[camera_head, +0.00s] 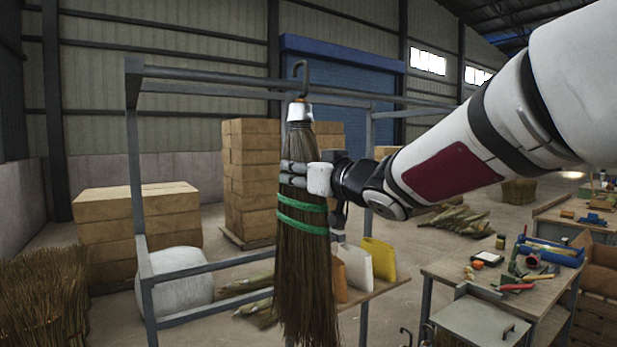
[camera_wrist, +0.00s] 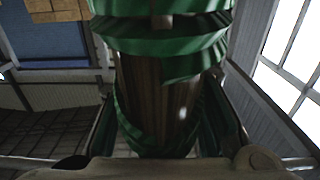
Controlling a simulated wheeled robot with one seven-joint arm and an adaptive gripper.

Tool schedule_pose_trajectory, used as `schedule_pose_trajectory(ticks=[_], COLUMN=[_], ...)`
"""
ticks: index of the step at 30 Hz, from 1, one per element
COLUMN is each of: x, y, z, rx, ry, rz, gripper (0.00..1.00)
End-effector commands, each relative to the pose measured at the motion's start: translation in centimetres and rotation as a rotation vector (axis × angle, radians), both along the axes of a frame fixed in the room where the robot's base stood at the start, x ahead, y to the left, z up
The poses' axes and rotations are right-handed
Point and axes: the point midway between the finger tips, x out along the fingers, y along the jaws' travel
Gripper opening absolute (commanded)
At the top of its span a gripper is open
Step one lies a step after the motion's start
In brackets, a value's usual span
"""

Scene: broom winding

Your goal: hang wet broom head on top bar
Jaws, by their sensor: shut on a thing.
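The broom head (camera_head: 306,255) hangs upright in my gripper (camera_head: 300,174), bristles down, with green bands around it. It has a metal cap and a dark hook (camera_head: 301,75) at its top. My gripper is shut around its upper part, just above the green bands. In the wrist view the broom head (camera_wrist: 158,85) fills the middle between the fingers. The rack's top bar (camera_head: 200,74) runs across behind the hook in the head view. The hook appears at about the bar's height; I cannot tell whether they touch.
The grey rack frame (camera_head: 137,190) stands around the broom head, with a lower shelf holding coloured boards (camera_head: 378,258). Stacked cardboard boxes (camera_head: 250,170) stand behind. A workbench (camera_head: 500,275) with tools is at the right. A broom-fibre bundle (camera_head: 42,305) is at the lower left.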

Motion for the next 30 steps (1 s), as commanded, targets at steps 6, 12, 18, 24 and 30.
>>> schedule_pose_trajectory(ticks=[6, 12, 18, 24, 30], x=[1.2, 1.1, 1.0, 1.0, 1.0], y=[0.8, 0.7, 0.7, 0.7, 0.7], z=[-0.3, -1.5, -2.1, -2.3, -2.2], rx=[0.002, 0.002, 0.002, 0.001, 0.001], ry=[-0.002, -0.002, -0.002, -0.003, -0.003], rz=[0.001, 0.001, 0.001, 0.001, 0.001], gripper=[0.00, 0.00, 0.00, 0.00, 0.39])
